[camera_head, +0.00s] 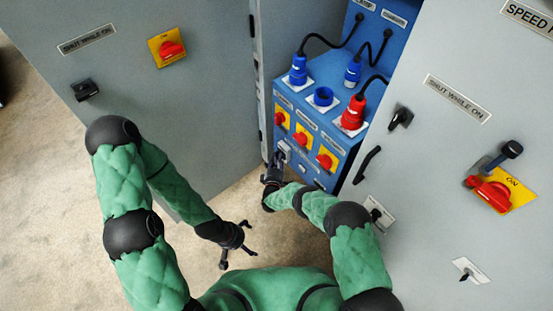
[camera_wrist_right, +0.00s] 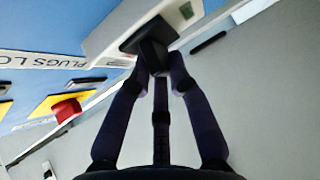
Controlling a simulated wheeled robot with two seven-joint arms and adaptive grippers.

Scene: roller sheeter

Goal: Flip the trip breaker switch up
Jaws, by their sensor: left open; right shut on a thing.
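The trip breaker switch (camera_head: 285,149) is a small white unit low on the front left of the blue power box. In the right wrist view its black lever (camera_wrist_right: 150,48) stands out from the white housing (camera_wrist_right: 110,38). My right gripper (camera_head: 274,164) is at this switch. In the right wrist view its fingers (camera_wrist_right: 162,75) are closed together at the lever's end, shut on it. The fingers partly hide the lever's tip. My left gripper (camera_head: 238,247) is open and empty, low over the floor, away from the box.
The blue box (camera_head: 335,130) carries red rotary switches on yellow plates (camera_head: 300,139) and blue and red plugs (camera_head: 353,112) with cables on top. Grey cabinets (camera_head: 170,110) and (camera_head: 430,170) flank it closely. The floor (camera_head: 60,210) at left is clear.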

